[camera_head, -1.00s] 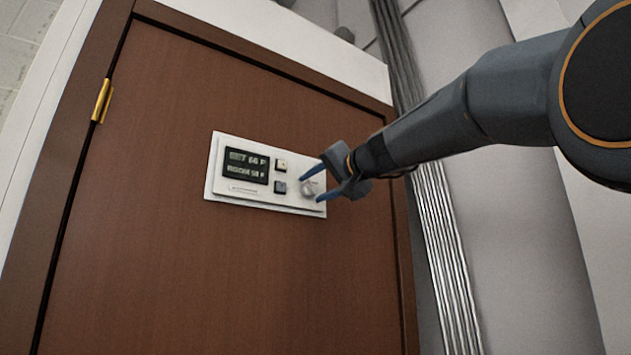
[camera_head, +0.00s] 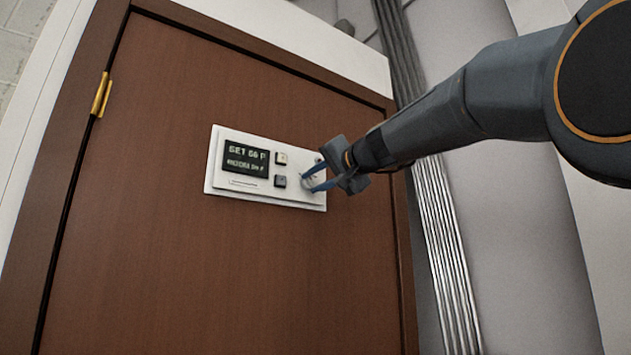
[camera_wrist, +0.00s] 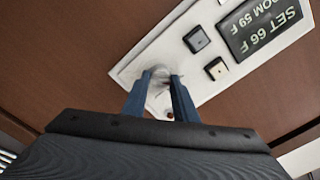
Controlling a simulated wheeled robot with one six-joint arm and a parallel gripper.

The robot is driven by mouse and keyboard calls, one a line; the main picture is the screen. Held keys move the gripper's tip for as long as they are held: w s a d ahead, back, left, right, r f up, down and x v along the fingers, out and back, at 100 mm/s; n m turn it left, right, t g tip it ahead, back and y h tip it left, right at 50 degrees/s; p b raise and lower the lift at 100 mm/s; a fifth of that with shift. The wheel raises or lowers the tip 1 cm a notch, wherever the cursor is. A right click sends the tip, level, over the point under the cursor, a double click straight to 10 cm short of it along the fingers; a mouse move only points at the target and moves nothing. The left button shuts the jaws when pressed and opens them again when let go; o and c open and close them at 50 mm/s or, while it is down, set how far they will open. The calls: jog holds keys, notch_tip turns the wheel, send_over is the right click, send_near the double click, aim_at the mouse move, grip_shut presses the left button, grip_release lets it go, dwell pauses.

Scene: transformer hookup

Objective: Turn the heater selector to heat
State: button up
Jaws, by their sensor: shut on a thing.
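The heater control panel (camera_head: 240,192) is a white plate on a brown wooden door, with a dark display reading SET 66 F. The selector knob (camera_wrist: 160,72) is a small round pale knob at the panel's end, right of the two buttons in the head view. My gripper (camera_head: 307,182) is at that end, and its blue fingers are shut on the knob, one on each side. In the head view the fingers mostly hide the knob. The knob's pointer and markings cannot be made out.
Two small square buttons, one pale (camera_head: 281,158) and one dark (camera_head: 280,181), sit between the display (camera_head: 246,159) and the knob. A brass hinge (camera_head: 101,95) is on the door's left edge. Ribbed metal conduit (camera_head: 447,250) runs down at the right. The door (camera_head: 200,280) below the panel is bare.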

jog(key=m, duration=0.3)
jog(key=shift+m, duration=0.4)
jog(key=shift+m+p, duration=0.55)
jog(key=shift+m, duration=1.45)
jog(key=o, duration=1)
jog(key=shift+o, duration=0.2)
jog(key=b+v, duration=0.3)
jog(key=v, duration=0.4)
jog(key=shift+s+d, duration=0.3)
